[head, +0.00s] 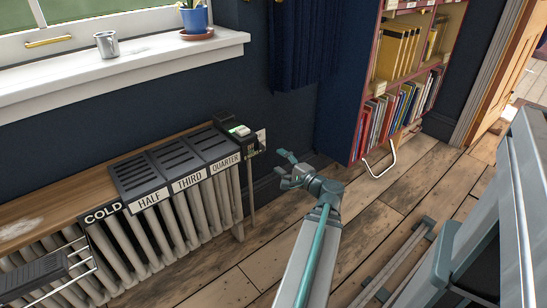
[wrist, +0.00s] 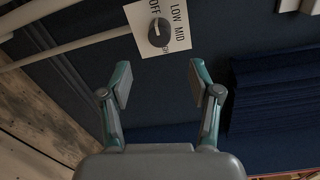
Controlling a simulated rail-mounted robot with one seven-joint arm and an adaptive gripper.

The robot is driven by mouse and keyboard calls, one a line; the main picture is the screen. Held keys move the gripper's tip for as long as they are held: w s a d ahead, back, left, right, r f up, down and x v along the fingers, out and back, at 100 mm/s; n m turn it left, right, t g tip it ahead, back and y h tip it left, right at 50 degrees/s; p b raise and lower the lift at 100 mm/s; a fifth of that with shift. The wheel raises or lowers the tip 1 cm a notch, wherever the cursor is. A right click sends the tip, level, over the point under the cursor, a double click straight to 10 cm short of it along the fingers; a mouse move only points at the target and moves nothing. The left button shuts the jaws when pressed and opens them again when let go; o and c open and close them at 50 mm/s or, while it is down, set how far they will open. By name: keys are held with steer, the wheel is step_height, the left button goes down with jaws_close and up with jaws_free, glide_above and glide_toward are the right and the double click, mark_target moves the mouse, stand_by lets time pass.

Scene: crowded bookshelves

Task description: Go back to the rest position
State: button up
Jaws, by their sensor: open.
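My gripper (head: 286,170) is open and empty in the head view, in the air in front of the dark blue wall, to the right of the radiator (head: 222,205). In the wrist view its two fingers (wrist: 164,85) are spread apart with nothing between them. Beyond the fingertips is a dark round knob (wrist: 160,32) on a white plate (wrist: 178,12) marked OFF, LOW and MID. The fingers do not appear to touch the knob. In the head view the plate (head: 261,136) shows only as a small pale patch on the wall.
Slotted dark trays labelled HALF (head: 137,182), THIRD (head: 172,166) and QUARTER (head: 208,147) sit on the radiator shelf. Rails (head: 400,262) run along the floor. Wooden floor (head: 405,190) is open between.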

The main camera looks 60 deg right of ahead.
steer(key=shift+s+a, duration=0.15)
steer(key=shift+s, duration=0.35)
steer(key=a+f+n+g+y, duration=0.65)
steer(key=a+f, duration=0.45)
steer(key=a, duration=0.3)
steer(key=a+f+n+g+y, duration=0.5)
steer(key=a+f+g+y, duration=0.15)
steer(key=a+f, duration=0.6)
steer(key=s+a+f+n+g+h, duration=0.25)
steer(key=a+n+g, duration=0.2)
steer(key=a, duration=0.45)
steer(key=s+a+f+n+g+h, duration=0.25)
steer(key=a+g, duration=0.25)
steer(key=a, duration=0.3)
steer(key=s+a+f+n+g+h, duration=0.1)
steer(key=s+a+n+g+h, duration=0.3)
steer(key=a, duration=0.5)
steer(key=s+r+t+p, duration=0.1)
steer(key=r+p, duration=0.7)
steer(key=p, duration=0.9)
steer(key=s+r+t+p, duration=0.1)
steer(key=s+r+p, duration=0.3)
steer(key=r+p, duration=0.5)
steer(key=n+p, duration=0.1)
steer(key=p, duration=0.8)
steer(key=shift+s+d+r+t+y+p, duration=0.3)
steer(key=shift+s+d+t+p, duration=0.05)
steer(key=shift+d, duration=0.05)
